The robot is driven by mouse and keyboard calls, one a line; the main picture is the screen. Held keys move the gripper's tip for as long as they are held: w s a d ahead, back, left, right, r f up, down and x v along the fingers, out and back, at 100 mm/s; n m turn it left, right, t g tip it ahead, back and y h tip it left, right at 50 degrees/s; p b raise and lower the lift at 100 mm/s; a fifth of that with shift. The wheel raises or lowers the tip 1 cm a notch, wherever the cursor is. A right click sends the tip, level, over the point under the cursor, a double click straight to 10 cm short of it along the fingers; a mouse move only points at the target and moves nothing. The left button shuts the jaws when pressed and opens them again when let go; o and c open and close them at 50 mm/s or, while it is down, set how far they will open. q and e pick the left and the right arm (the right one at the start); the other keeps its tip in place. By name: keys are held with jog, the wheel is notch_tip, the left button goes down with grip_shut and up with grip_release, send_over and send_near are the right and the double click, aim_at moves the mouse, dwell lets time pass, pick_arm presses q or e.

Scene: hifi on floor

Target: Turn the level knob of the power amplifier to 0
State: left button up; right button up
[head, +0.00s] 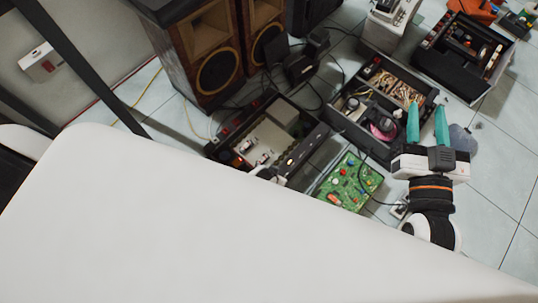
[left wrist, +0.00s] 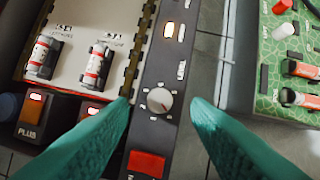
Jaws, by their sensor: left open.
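The power amplifier (head: 285,130) is an open dark chassis on the floor near the middle of the head view. In the left wrist view, its black front strip (left wrist: 168,65) carries a round silver level knob (left wrist: 159,100) with white marks around it. My left gripper (left wrist: 160,104) is open, its teal fingers on either side of the knob in the picture; I see no contact. In the head view it is mostly hidden behind my white body. My right gripper (head: 427,122) is open and empty, above the floor by an open case at the right.
A green circuit board (head: 348,181) lies right of the amplifier and also shows in the left wrist view (left wrist: 285,110). A lit red switch (left wrist: 146,162) is close below the knob. Wooden speakers (head: 205,55), an open case of parts (head: 345,125) and loose cables crowd the floor.

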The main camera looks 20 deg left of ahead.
pick_arm(q)
jog(key=p+v, duration=0.1)
jog(key=v, duration=0.1)
jog(key=shift+s+r+p, duration=0.15)
jog(key=shift+r+p, duration=0.1)
jog(key=shift+p, duration=0.05)
pick_arm(e)
jog(key=s+d+f+g+h+p, duration=0.1)
jog(key=s+d+f+g+h, duration=0.25)
jog(key=f+g, duration=0.55)
pick_arm(q)
jog(key=p+v, duration=0.3)
jog(key=v, duration=0.3)
pick_arm(e)
jog(key=s+d+f+g, duration=0.1)
jog(key=s+f+g, duration=0.1)
jog(key=s, duration=0.3)
jog(key=s+d+f+g, duration=0.2)
jog(key=s+f+g, duration=0.1)
jog(key=s, duration=0.3)
jog(key=shift+s+f+m+g+h, duration=0.25)
jog(key=shift+m+g+h, duration=0.15)
jog(key=shift+g+h, duration=0.1)
pick_arm(q)
jog(key=shift+s+r, duration=0.1)
